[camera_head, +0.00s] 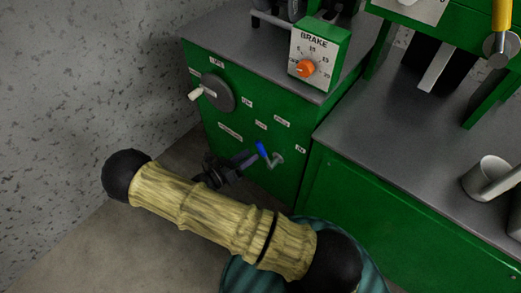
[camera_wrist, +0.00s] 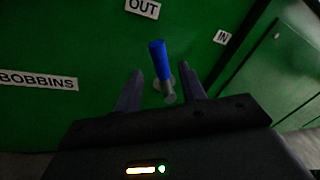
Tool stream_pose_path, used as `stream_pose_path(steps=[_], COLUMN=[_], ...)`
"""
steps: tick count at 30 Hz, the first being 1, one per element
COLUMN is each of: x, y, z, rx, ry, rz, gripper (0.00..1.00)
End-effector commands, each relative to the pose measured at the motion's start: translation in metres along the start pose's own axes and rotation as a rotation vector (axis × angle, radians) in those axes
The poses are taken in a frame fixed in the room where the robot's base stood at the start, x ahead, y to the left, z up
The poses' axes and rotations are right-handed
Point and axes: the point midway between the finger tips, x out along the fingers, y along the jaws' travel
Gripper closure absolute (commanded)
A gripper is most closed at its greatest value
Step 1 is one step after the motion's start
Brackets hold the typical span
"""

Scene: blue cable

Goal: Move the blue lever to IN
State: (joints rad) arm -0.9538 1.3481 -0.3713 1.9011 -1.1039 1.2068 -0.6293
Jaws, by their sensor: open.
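The blue lever (camera_head: 264,151) is a blue grip on a grey metal crank on the green cabinet front. In the wrist view the blue lever (camera_wrist: 160,62) rises between my two fingertips, tilted slightly left at its top, below the OUT label (camera_wrist: 143,8). The IN label (camera_wrist: 222,37) is up and to the right of it. My gripper (camera_wrist: 159,83) is open, one finger on each side of the lever, with gaps showing. In the head view my gripper (camera_head: 246,160) is beside the lever, partly dark.
A BOBBINS label (camera_wrist: 38,81) is at left. A white-handled dial (camera_head: 217,92) is on the same cabinet front. A BRAKE box (camera_head: 318,55) with an orange knob stands on top. Another green cabinet (camera_head: 400,215) adjoins at right; a speckled wall (camera_head: 80,80) is at left.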

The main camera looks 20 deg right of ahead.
Motion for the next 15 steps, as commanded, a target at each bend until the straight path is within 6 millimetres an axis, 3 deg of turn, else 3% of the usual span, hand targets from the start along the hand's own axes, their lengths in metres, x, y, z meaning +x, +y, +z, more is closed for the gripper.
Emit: stream_pose_path(steps=[9, 15], x=[0.05, 0.059], y=[0.001, 0.0], z=[-0.001, 0.0], rx=[0.002, 0.0], ry=[0.001, 0.001], rz=[-0.002, 0.001], gripper=[0.59, 0.59])
